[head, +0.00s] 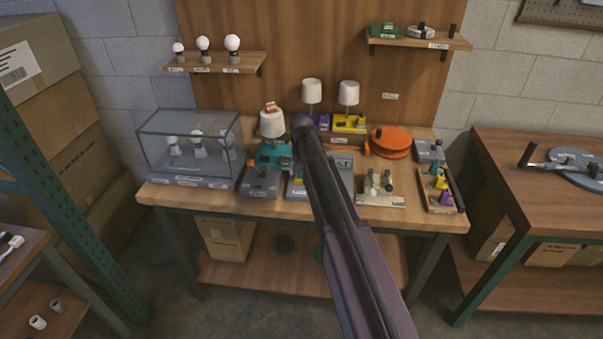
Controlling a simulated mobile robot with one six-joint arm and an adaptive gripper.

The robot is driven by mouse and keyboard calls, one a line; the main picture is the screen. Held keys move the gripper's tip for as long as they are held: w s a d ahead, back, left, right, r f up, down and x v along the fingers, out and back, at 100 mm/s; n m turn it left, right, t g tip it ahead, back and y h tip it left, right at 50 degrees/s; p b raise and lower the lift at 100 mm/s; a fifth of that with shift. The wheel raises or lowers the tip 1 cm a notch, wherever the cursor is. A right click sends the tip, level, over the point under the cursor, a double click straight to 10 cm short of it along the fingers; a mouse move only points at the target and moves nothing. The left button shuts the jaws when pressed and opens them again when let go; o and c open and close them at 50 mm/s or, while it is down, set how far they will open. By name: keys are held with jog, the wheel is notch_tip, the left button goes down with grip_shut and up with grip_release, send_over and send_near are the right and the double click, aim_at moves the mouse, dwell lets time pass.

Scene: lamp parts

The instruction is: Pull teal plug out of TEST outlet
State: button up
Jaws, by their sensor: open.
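A grey panel box (343,178) lies partly behind my arm, with lettering too small to read in full. A small yellow-and-teal patch shows at the arm's left edge over this box. I cannot tell whether it is the teal plug, and I cannot make out the TEST outlet.
Left of the arm stand a glass case (190,145) with bulbs and a grey box (260,182). To the right are an orange reel (391,142), a bulb tray (381,200) and a parts tray (440,190). Purple and yellow lamps stand behind.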

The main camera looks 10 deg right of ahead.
jog(key=shift+s, duration=0.1)
grip_shut()
dwell(0.4)
jog(key=shift+r+p, duration=0.45)
dwell(0.8)
jog(key=shift+r+p, duration=0.4)
dwell(0.5)
jog(key=shift+r+p, duration=2.4)
